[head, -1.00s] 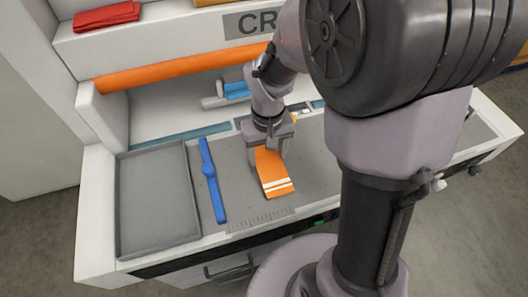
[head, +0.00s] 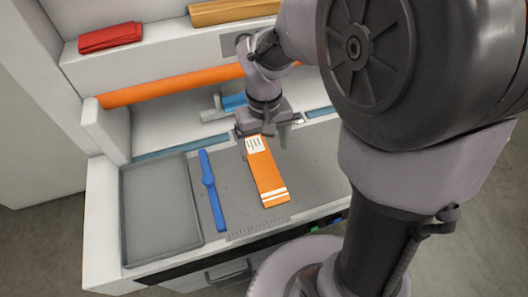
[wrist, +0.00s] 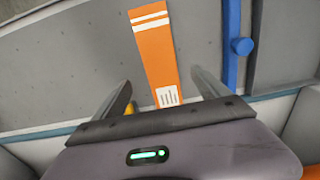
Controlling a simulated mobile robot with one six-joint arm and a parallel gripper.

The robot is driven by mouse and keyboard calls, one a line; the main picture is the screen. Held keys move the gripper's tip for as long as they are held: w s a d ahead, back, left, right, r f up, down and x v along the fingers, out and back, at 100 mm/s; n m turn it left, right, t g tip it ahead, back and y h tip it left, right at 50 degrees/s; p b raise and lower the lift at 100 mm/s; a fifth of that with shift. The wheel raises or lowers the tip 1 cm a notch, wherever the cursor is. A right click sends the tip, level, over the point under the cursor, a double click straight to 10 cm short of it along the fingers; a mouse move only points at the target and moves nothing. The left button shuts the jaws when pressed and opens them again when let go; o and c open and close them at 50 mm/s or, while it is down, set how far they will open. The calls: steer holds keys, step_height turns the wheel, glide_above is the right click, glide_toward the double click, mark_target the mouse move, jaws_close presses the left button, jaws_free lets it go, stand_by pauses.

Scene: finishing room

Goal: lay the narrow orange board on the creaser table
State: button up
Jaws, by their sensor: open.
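The narrow orange board (head: 266,175) lies flat on the grey top of the creaser table (head: 312,170). It has two white stripes at its near end and a white label at its far end. In the wrist view the board (wrist: 153,50) runs away between and beyond the fingers, its label end closest. My gripper (head: 263,143) is at the board's far end, above the table. In the wrist view my gripper (wrist: 162,85) is open, with a finger on either side of the board and clear gaps between.
A blue bar with a knob (head: 212,190) lies left of the board, beside an empty grey tray (head: 125,215). An orange roller bar (head: 170,86) crosses behind. A red folded cloth (head: 110,37) sits on the upper ledge. The table right of the board is mostly clear.

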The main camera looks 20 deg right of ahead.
steer(key=s+a+r+m+t+y, duration=0.1)
steer(key=s+a+r+m+t, duration=0.1)
steer(key=s+r, duration=0.4)
steer(key=s+a+r+m+t+y, duration=0.1)
steer(key=s+a+r+m+t, duration=0.1)
steer(key=s+r, duration=0.4)
steer(key=shift+s+r+t, duration=0.4)
steer(key=shift+t, duration=0.5)
